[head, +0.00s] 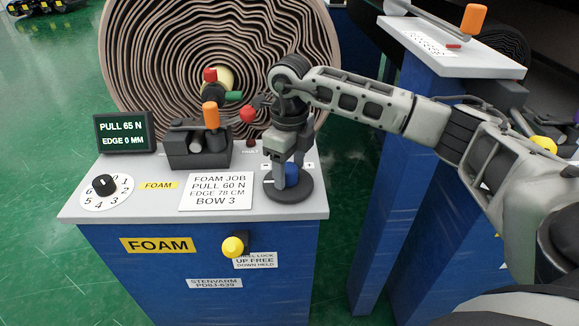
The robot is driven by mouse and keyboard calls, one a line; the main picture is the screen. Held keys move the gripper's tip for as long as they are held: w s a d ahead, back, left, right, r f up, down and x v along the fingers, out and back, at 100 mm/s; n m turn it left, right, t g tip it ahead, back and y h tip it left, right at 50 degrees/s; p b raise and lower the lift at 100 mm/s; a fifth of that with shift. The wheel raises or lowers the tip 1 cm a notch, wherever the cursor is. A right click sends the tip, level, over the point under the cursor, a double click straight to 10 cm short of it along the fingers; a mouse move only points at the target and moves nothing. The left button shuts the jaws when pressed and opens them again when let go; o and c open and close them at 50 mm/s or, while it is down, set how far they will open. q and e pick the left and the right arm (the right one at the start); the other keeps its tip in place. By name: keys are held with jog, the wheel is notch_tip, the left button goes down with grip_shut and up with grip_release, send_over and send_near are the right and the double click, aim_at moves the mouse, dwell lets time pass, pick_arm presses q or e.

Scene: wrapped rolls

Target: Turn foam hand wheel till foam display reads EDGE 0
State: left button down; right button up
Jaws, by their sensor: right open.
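The foam display (124,132) stands at the back left of the foam console and reads PULL 65 N and EDGE 0 MM. A dark round hand wheel (289,193) with a blue centre lies at the console's right end, between minus and plus marks. My right gripper (291,165) points down over the wheel, with its fingers at the blue hub. The gripper is open. The fingers hide part of the hub, and I cannot tell whether they touch it. My left gripper is not in view.
A job card (215,192) reads PULL 60 N, EDGE 78 CM, BOW 3. A numbered dial (105,188) sits at left, and an orange-handled lever (211,117) behind. A yellow knob (233,246) is on the front. A large foam roll (150,60) stands behind; another console (450,60) is at right.

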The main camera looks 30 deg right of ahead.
aim_at(290, 167)
pick_arm(q)
jog(key=shift+p, duration=0.4)
pick_arm(e)
notch_tip(290, 167, up, 16)
jog(key=shift+f, duration=0.25)
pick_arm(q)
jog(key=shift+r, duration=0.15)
pick_arm(e)
jog(key=shift+f, duration=0.1)
